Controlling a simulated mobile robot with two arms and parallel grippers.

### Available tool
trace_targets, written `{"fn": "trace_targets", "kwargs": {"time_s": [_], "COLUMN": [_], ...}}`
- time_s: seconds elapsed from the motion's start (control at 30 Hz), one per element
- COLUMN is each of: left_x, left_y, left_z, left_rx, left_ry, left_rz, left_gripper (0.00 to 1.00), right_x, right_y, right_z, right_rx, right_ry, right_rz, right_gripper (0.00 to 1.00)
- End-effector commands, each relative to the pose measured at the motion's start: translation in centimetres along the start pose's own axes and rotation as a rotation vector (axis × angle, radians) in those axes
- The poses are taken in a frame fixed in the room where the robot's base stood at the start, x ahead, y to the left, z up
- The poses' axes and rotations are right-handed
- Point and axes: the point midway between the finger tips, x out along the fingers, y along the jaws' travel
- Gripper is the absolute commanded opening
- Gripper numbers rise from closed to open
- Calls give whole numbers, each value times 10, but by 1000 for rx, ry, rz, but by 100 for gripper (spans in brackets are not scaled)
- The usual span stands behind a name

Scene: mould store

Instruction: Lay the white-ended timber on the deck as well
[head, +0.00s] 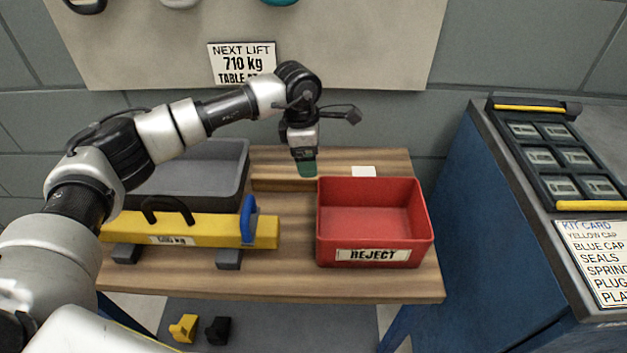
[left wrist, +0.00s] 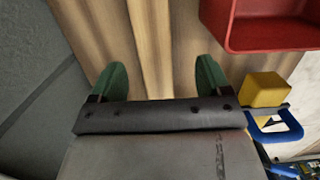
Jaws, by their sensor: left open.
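A plain wooden timber (head: 283,185) lies on the wooden table top (head: 290,280), between the grey bin and the red bin. A white patch (head: 363,171) shows behind the red bin; I cannot tell whether it is the timber's white end. My left gripper (head: 304,172) points down over the timber, its green fingers open. In the left wrist view the timber (left wrist: 152,45) runs between the two spread fingers (left wrist: 155,85), and nothing is gripped. I cannot tell which surface is the deck. My right gripper is not in view.
A red REJECT bin (head: 374,240) stands close at the right. A grey bin (head: 240,165) is at the back left. A yellow bar (head: 212,231) with a blue clamp (head: 248,220) rests on grey blocks in front. A blue cabinet (head: 470,210) stands at the right.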

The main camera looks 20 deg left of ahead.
Motion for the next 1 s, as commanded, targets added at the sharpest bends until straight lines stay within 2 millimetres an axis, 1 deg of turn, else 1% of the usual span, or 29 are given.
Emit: {"fn": "trace_targets", "kwargs": {"time_s": [0.03, 0.1, 0.27, 0.5, 0.63, 0.83, 0.87, 1.0], "left_x": [10, 20, 36, 70, 79, 79, 79, 79], "left_y": [0, 0, 2, 8, 8, 8, 8, 8], "left_z": [0, 0, 1, 1, 1, 1, 1, 1], "left_rx": [-1, -1, 0, -1, -1, 0, 0, 0], "left_ry": [2, 0, -1, -2, -1, -2, -2, -2], "left_rz": [-3, -3, -2, -3, -1, 0, 0, 0], "left_gripper": [78, 78, 78, 78, 78, 78, 76, 55], "right_x": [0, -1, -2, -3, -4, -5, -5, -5], "right_y": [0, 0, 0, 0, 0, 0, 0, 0], "right_z": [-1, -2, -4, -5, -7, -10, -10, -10], "right_rx": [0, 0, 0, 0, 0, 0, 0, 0], "right_ry": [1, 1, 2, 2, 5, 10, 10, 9], "right_rz": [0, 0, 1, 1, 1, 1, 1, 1], "right_gripper": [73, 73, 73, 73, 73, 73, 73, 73]}}
